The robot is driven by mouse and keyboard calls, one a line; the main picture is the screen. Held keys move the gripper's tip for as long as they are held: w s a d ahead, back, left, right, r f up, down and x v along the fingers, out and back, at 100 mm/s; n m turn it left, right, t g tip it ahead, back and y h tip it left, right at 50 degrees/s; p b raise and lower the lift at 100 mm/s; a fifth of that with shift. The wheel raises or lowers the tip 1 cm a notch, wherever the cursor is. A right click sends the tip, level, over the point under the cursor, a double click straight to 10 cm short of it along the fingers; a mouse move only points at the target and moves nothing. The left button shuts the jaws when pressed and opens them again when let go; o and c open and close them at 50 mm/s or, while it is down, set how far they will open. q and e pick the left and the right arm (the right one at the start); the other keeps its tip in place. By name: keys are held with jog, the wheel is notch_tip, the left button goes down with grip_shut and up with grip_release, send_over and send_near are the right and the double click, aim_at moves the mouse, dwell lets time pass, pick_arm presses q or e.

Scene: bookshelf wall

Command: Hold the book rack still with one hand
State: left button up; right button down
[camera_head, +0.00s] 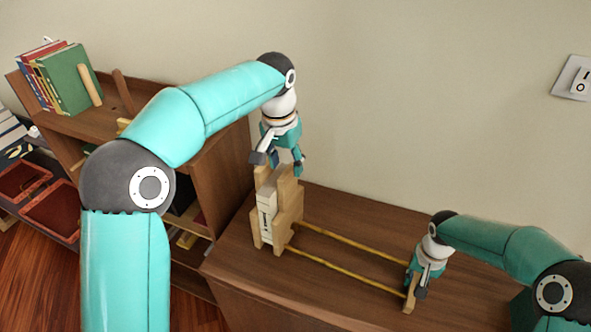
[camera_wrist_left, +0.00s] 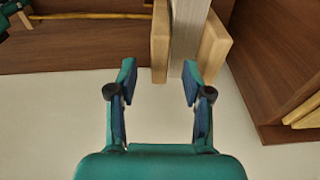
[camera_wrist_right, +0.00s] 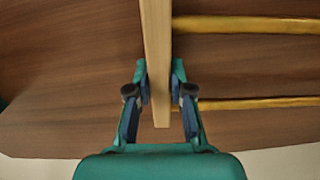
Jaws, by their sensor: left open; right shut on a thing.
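The book rack stands on the brown cabinet top, with two yellow rods (camera_head: 350,244) joining its wooden ends. The left end of the rack (camera_head: 289,204) holds a pale book (camera_head: 266,213) upright between wooden plates. My right gripper (camera_head: 415,285) is shut on the rack's right end plate (camera_head: 410,296); the right wrist view shows this plate (camera_wrist_right: 156,55) between the fingers (camera_wrist_right: 159,90). My left gripper (camera_head: 277,161) is open just above the pale book. In the left wrist view its fingers (camera_wrist_left: 160,85) point at the book (camera_wrist_left: 185,40) and the wooden plates beside it.
A brown bookshelf (camera_head: 215,170) stands at the left, with green and red books (camera_head: 62,80) on its top. Red trays (camera_head: 50,205) lie on a lower shelf. The wall (camera_head: 420,100) is close behind the cabinet top (camera_head: 350,215). A light switch (camera_head: 577,79) is at the upper right.

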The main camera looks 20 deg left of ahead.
aim_at(287, 172)
pick_arm(q)
jog(key=shift+w+f, duration=0.15)
jog(key=shift+f, duration=0.95)
jog(key=shift+w+f, duration=0.15)
jog(key=shift+f, duration=0.95)
grip_shut()
